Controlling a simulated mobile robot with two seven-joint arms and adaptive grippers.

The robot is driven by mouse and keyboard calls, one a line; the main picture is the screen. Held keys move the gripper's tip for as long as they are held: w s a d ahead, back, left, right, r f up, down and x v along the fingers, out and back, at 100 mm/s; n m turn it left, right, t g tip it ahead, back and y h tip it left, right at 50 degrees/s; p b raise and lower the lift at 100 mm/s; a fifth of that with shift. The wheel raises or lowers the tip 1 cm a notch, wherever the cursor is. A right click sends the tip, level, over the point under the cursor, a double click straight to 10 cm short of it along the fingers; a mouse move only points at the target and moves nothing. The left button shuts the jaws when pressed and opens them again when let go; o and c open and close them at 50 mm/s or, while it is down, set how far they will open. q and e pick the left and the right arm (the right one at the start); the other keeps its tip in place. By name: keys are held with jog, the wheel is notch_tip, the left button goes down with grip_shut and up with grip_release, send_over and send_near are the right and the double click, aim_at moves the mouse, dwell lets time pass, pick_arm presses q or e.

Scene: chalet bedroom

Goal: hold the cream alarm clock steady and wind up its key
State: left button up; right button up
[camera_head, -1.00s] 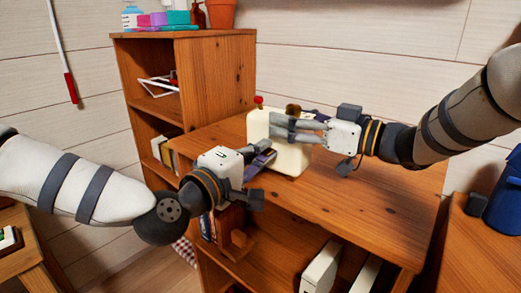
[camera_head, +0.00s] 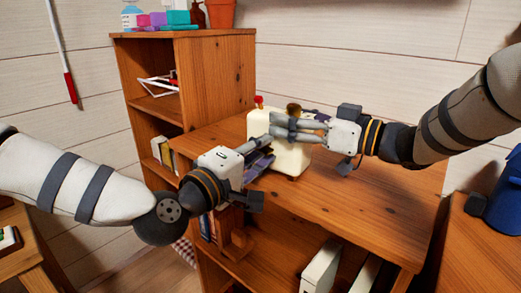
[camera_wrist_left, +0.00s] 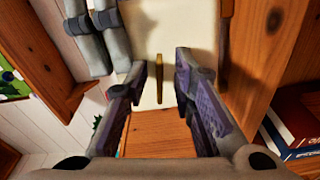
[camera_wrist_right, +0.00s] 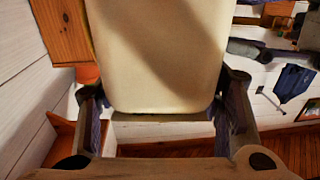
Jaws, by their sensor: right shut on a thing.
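The cream alarm clock (camera_head: 291,162) stands on top of the low wooden shelf unit. It fills the middle of the right wrist view (camera_wrist_right: 160,45). My right gripper (camera_head: 282,128) is shut on the clock, with a finger on each side of its body. The flat brass key (camera_wrist_left: 158,78) sticks out from the clock's cream face in the left wrist view. My left gripper (camera_wrist_left: 160,80) is open, with one finger on each side of the key and a visible gap to each. In the head view the fingers of my left gripper (camera_head: 262,155) hide the key.
The wooden shelf top (camera_head: 345,195) is clear in front and to the right of the clock. A taller shelf (camera_head: 215,80) stands behind on the left. Books fill the lower shelf. A blue jug (camera_head: 505,205) stands at the far right.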

pick_arm(q)
jog(key=v, duration=0.8)
pick_arm(e)
jog(key=o, duration=1.6)
jog(key=shift+o, duration=0.2)
